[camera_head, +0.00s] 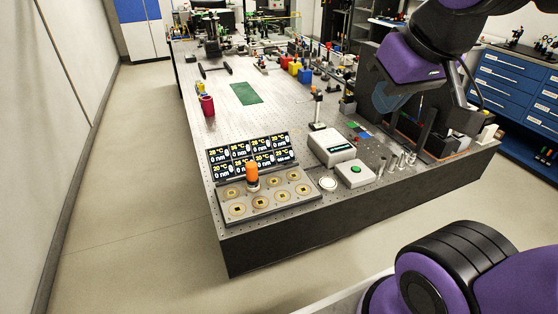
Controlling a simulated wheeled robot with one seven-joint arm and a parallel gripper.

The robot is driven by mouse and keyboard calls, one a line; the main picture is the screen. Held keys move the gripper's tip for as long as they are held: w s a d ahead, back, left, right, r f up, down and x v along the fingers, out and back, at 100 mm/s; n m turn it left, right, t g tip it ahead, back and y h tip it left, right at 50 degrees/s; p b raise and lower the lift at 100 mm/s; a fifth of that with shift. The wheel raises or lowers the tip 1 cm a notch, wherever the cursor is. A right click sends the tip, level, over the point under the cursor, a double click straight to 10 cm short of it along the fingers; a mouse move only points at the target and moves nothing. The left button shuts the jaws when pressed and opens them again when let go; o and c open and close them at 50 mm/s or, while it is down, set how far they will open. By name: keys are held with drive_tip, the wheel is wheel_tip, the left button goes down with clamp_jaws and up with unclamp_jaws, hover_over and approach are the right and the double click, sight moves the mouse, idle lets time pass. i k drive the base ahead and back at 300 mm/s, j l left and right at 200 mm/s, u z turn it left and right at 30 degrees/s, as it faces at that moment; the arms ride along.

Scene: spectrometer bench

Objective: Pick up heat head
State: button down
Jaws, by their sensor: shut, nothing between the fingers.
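The heat head appears to be the small orange-topped cylinder (252,175) with a pale lower part. It stands upright at the back edge of a grey plate (262,205) with several round gold-ringed spots, at the near left corner of the bench. My purple and black arm reaches in from the upper right. My gripper (424,135) seems to be the dark narrow part below the purple wrist, hard to tell from the dark equipment behind it. It is shut and empty, over the right side of the bench, well to the right of the orange cylinder.
A display panel (232,154) with several temperature readouts stands just behind the plate. A white box (331,147) and a white box with a green button (355,173) lie to the right. A red cup (207,106) and green mat (246,94) are farther back. Aisle floor is clear at left.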

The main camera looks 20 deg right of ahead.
sight(253, 184)
drive_tip(key=j, duration=0.7)
drive_tip(key=i+j, duration=0.15)
drive_tip(key=j, duration=0.55)
drive_tip(key=z, duration=0.05)
